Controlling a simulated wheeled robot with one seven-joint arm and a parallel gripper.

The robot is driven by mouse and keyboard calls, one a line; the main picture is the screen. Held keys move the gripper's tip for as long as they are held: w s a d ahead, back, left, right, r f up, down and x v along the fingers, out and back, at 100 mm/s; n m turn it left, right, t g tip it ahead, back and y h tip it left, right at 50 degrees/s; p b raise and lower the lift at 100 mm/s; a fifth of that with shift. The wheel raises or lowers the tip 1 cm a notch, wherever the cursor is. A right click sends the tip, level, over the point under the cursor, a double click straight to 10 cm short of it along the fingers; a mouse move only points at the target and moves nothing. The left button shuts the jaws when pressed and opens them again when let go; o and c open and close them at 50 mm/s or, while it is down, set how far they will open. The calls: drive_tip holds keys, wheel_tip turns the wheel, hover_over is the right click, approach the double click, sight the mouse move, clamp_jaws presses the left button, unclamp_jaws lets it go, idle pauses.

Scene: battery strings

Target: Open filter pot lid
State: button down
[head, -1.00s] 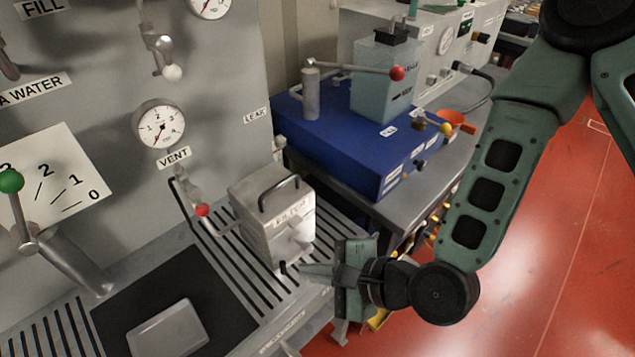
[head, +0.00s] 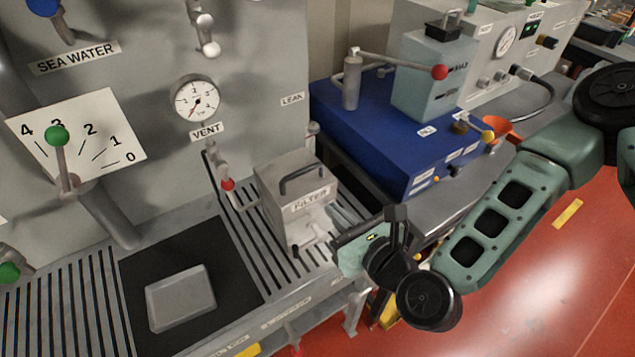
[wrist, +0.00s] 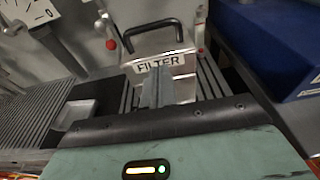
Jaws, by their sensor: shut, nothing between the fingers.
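The filter pot (head: 285,222) is a pale grey metal box labelled FILTER, standing on the slatted bench top. Its lid (head: 268,182) looks closed, with a dark bar handle (head: 303,180) on top. In the wrist view the handle (wrist: 158,32) arches above the FILTER label. My gripper (head: 328,248) is in front of the pot at its lower right in the head view. In the wrist view my gripper's fingers (wrist: 157,88) are together and empty, pointing at the pot's front below the label. They hide part of that front; I cannot tell whether they touch it.
A red-knobbed vent valve (head: 228,185) stands close left of the pot. A grey block (head: 180,298) lies on a black mat further left. A blue unit (head: 385,135) with a red-knobbed lever (head: 438,72) stands behind to the right. Red floor is open at right.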

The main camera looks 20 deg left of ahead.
sight(307, 172)
drive_tip(key=shift+w+a+r+p, duration=0.25)
drive_tip(key=shift+w+a+p, duration=0.3)
drive_tip(key=shift+w+a, duration=0.3)
drive_tip(key=shift+w+a+r+p, duration=0.25)
drive_tip(key=shift+w+a+p, duration=0.4)
drive_tip(key=shift+a, duration=0.25)
drive_tip(key=shift+w+a+r+p, duration=0.25)
drive_tip(key=shift+w+a+p, duration=0.25)
drive_tip(key=shift+w+a, duration=0.35)
drive_tip(key=shift+s, duration=0.1)
drive_tip(key=shift+r, duration=0.1)
drive_tip(key=shift+w+a+r+h+p, duration=0.25)
drive_tip(key=shift+r+h+p, duration=0.2)
drive_tip(key=shift+p, duration=0.15)
